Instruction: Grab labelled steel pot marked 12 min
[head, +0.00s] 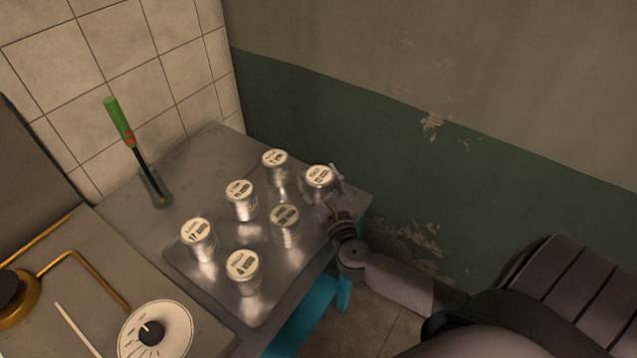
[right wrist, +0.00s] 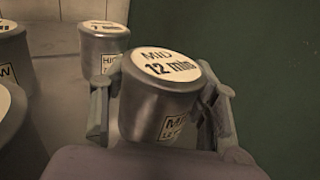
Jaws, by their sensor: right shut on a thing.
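The steel pot marked "MID 12 min" (head: 319,177) is at the back right of the tray in the head view. In the right wrist view this pot (right wrist: 165,90) fills the middle, its white lid label readable and slightly tilted. My right gripper (head: 325,200) is shut on it, and in the right wrist view the gripper's fingers (right wrist: 160,112) lie on both sides of the pot. I cannot tell whether the pot is lifted off the tray. My left gripper is not in view.
Several other labelled pots stand on the metal tray (head: 215,282), including one (head: 275,164) to the left of the held pot and one (head: 285,222) in front. A green-handled lighter (head: 120,120) stands in a glass at the left. A stove (head: 60,250) is at lower left.

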